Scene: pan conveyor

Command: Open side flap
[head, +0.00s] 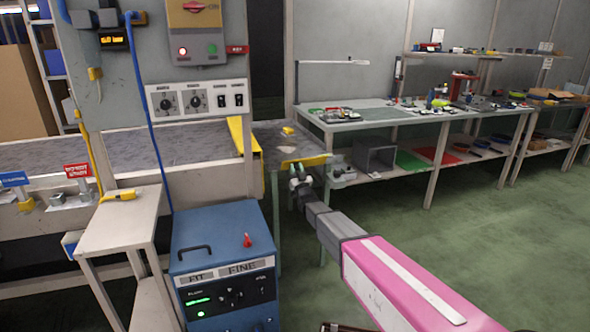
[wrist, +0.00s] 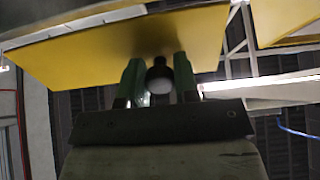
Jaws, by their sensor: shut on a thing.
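The side flap (head: 305,162) is a yellow panel at the right end of the conveyor, beside the yellow-edged frame. In the wrist view its yellow face (wrist: 90,55) fills the upper left and middle, seen from below. My gripper (head: 297,180) is at the flap's near edge. In the wrist view my gripper's green fingers (wrist: 158,75) stand on both sides of a dark round knob with a pale end (wrist: 159,80), which lies against the yellow panel. The fingers are shut on this knob. The exact contact is partly hidden by shadow.
A blue machine (head: 222,265) and a small beige stand (head: 125,215) are left of my arm. A long workbench (head: 385,125) stands at the back right. Green floor (head: 480,235) is clear on the right.

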